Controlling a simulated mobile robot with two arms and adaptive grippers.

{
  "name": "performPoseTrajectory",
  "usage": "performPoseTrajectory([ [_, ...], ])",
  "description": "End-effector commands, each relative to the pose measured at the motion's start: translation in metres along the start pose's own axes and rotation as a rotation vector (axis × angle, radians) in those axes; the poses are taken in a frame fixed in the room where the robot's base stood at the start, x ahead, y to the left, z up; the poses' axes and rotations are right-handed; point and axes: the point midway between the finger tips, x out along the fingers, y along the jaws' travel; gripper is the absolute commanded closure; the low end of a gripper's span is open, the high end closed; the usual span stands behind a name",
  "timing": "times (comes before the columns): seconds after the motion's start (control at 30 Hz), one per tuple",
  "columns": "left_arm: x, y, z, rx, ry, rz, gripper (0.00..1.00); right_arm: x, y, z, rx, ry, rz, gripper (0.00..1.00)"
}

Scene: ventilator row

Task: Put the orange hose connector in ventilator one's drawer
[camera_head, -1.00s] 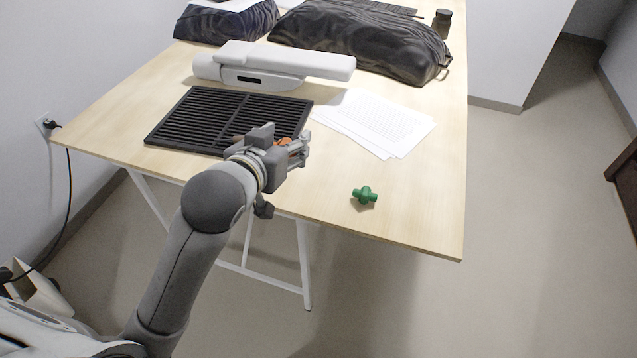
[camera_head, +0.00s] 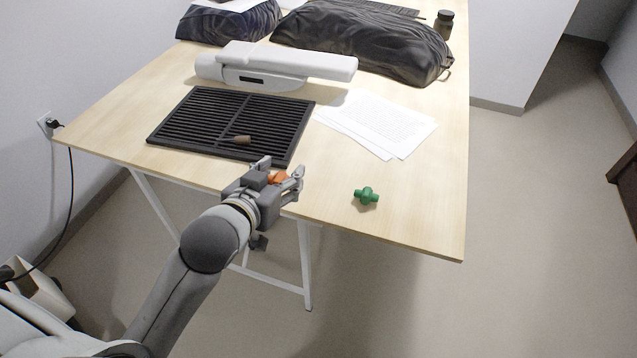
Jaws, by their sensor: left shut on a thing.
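The orange hose connector (camera_head: 277,177) is held between the fingers of my left gripper (camera_head: 284,180), and only a small part of it shows. My left gripper is shut on it near the front edge of the wooden table (camera_head: 420,220), in front of the black slatted grate. My right gripper is not in the picture. No ventilator and no drawer show in this view.
A green connector (camera_head: 366,196) lies on the table's right front. A small brown piece (camera_head: 242,140) rests on the black grate (camera_head: 180,128). Paper sheets (camera_head: 385,125), a white device (camera_head: 300,66) and black covered bundles (camera_head: 365,42) fill the back. Floor to the right is clear.

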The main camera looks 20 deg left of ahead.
Motion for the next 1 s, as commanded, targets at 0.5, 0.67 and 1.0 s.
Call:
performPoseTrajectory([
  [0.5, 0.106, 0.025, 0.015, 0.001, -0.004, -0.001, 0.60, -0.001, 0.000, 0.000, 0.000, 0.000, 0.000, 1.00],
  [0.67, 0.129, 0.029, 0.027, 0.001, -0.002, 0.000, 0.60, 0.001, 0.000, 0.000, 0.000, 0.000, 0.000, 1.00],
  [1.0, 0.153, 0.034, 0.041, 0.001, -0.002, 0.000, 0.60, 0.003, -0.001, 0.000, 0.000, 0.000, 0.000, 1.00],
])
